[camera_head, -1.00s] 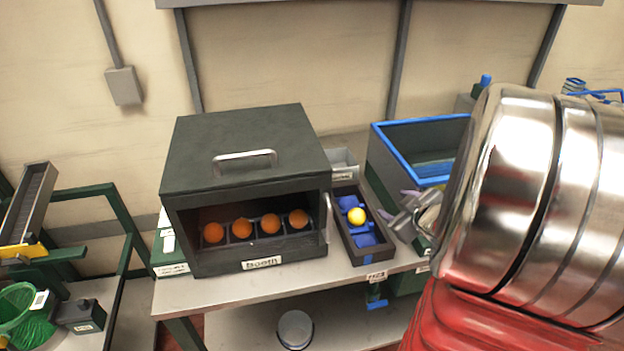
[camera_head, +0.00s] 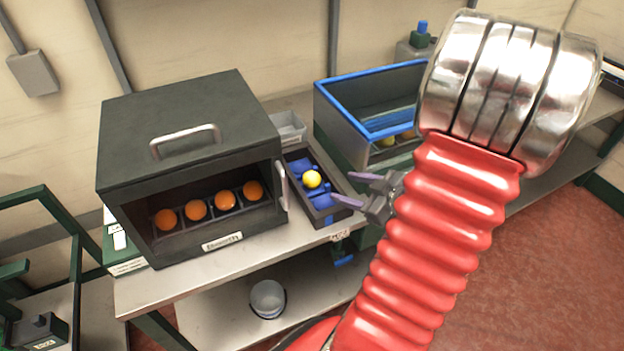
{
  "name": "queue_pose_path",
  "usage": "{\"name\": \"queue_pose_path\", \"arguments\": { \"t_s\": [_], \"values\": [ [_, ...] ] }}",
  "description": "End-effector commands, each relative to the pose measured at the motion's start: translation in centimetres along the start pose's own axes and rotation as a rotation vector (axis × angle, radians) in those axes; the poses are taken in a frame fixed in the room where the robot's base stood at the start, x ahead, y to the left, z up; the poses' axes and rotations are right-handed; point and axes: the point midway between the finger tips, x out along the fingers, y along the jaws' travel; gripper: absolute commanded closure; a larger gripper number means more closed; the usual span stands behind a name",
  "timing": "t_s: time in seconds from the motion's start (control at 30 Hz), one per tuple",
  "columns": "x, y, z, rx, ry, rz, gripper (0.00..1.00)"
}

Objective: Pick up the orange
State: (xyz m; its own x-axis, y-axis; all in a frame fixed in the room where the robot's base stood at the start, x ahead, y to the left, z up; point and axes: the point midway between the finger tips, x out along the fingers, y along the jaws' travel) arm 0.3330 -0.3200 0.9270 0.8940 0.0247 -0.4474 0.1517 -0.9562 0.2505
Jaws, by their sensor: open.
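Several oranges (camera_head: 225,201) sit in a row inside the dark open-fronted booth (camera_head: 178,120) on the bench. A yellow ball (camera_head: 312,179) lies in a narrow dark tray (camera_head: 322,217) with blue parts, just right of the booth. My gripper (camera_head: 341,187) is open and empty, with its purple fingers pointing left toward the tray. It is right of the yellow ball and apart from it. The oranges are farther left, past the booth's right side. Whether the lower finger is above or touching the tray's edge, I cannot tell.
A blue-rimmed bin (camera_head: 334,114) holding yellowish fruit stands behind my gripper. A small grey container (camera_head: 290,127) is behind the tray. A grey bucket (camera_head: 268,299) stands on the lower shelf. The bench front (camera_head: 185,278) is bare. My red arm covers the right middle.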

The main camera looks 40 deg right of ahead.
Motion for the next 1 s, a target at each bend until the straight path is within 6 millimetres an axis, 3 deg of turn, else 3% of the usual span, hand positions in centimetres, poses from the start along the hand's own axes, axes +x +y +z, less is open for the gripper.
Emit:
{"name": "queue_pose_path", "arguments": {
  "t_s": [0.7,1.0],
  "values": [
    [7.9,0.0,0.0,0.0,-0.001,0.0,0.49],
    [8.4,0.1,0.1,0.001,-0.002,0.003,0.49]
  ]
}}
